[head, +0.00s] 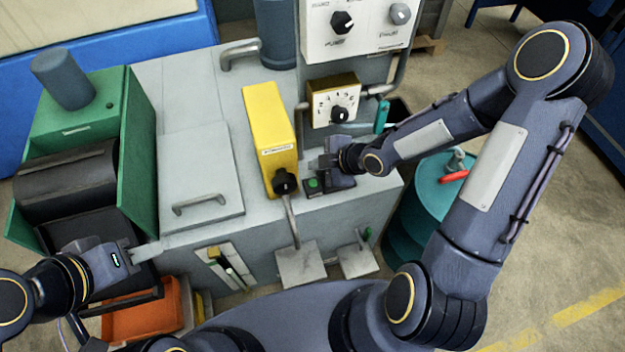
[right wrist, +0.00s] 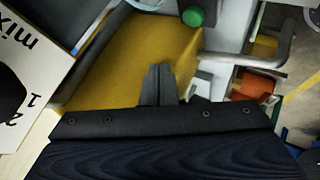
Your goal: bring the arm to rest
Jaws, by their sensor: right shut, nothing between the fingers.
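My right gripper (head: 318,163) is shut and empty, beside the black box with a green button (head: 314,183) on the grey machine top. Its closed fingers also show in the right wrist view (right wrist: 160,84), in front of a yellow surface, with a round green button (right wrist: 192,17) beyond. I cannot tell whether the gripper touches anything. My right arm reaches in from the upper right and bends at the elbow. My left gripper (head: 140,252) is at the lower left, by the green-sided unit; its finger gap is not clear.
The yellow box (head: 268,125) with a black knob stands left of my right gripper. A dial box (head: 333,100) and a control panel (head: 358,25) are behind it. A teal drum (head: 425,205) stands under my right arm. An orange bin (head: 143,312) is at the lower left.

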